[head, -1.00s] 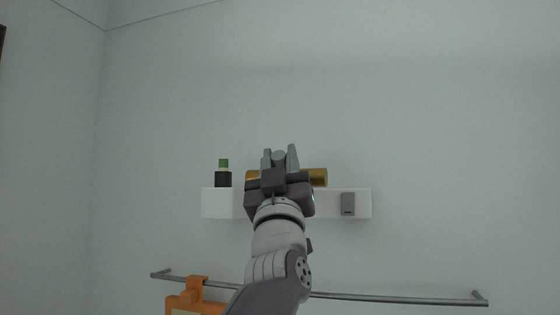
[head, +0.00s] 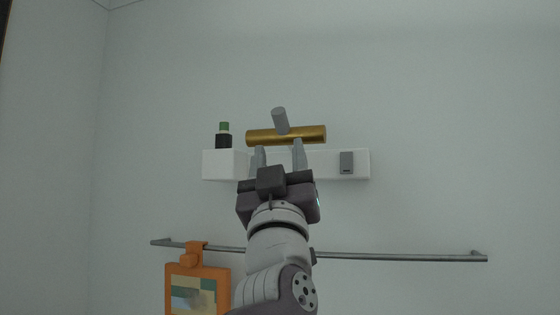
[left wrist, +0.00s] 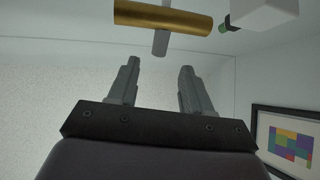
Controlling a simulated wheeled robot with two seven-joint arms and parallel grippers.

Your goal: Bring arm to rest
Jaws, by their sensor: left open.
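My left gripper (head: 279,158) is open and empty in front of the white wall shelf in the head view. Its two fingers also show apart in the left wrist view (left wrist: 159,85). A gold cylinder (head: 260,138) with a grey peg (head: 280,121) across it lies at the shelf top, just beyond the fingertips. The gold cylinder also shows at the top of the left wrist view (left wrist: 185,22), apart from the fingers. My right gripper is in neither view.
The white shelf (head: 222,165) carries a dark bottle with a green cap (head: 223,140). A grey box (head: 346,163) is at its front right. Below runs a metal rail (head: 400,257) with an orange framed item (head: 180,275) hanging on it. A colourful picture (left wrist: 290,143) hangs on a wall.

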